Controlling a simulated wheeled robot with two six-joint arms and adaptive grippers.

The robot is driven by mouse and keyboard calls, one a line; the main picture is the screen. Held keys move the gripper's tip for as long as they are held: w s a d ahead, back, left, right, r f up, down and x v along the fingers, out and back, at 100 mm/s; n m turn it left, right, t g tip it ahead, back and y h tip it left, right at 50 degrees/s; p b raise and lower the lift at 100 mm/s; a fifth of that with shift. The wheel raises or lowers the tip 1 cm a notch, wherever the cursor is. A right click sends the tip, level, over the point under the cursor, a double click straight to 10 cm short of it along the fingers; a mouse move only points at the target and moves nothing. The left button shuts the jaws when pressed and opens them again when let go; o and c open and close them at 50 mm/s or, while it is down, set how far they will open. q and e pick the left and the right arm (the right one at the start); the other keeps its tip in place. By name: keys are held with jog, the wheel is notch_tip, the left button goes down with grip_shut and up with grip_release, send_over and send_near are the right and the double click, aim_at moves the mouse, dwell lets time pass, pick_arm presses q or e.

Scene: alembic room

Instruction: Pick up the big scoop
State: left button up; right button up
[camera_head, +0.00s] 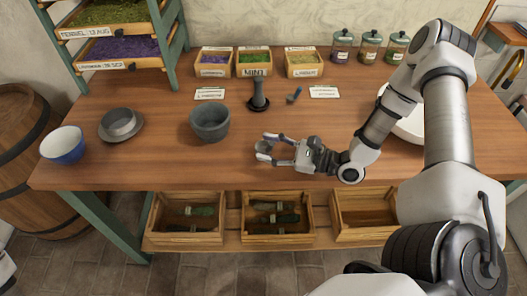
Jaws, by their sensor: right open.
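My right gripper (268,147) reaches in from the right, low over the middle of the wooden table (330,170). Its fingers are apart. A small greyish rounded thing (263,146) shows between the fingertips; it looks like the bowl of the big scoop, but it is too small to be sure. I cannot tell whether the fingers touch it. A smaller bluish scoop-like thing (294,96) lies farther back. My left gripper is not in view.
A grey mortar (210,122) stands left of the gripper, and a dark pestle-like thing (258,97) behind it. A blue-white bowl (63,145) and grey dish (120,125) stand left. A white bowl (408,128) is partly behind my right arm. Labelled boxes (253,62) and jars (369,48) line the back.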

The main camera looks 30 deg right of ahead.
jog(key=shift+d, duration=0.1)
jog(key=shift+s, duration=0.1)
jog(key=c, duration=0.5)
grip_shut()
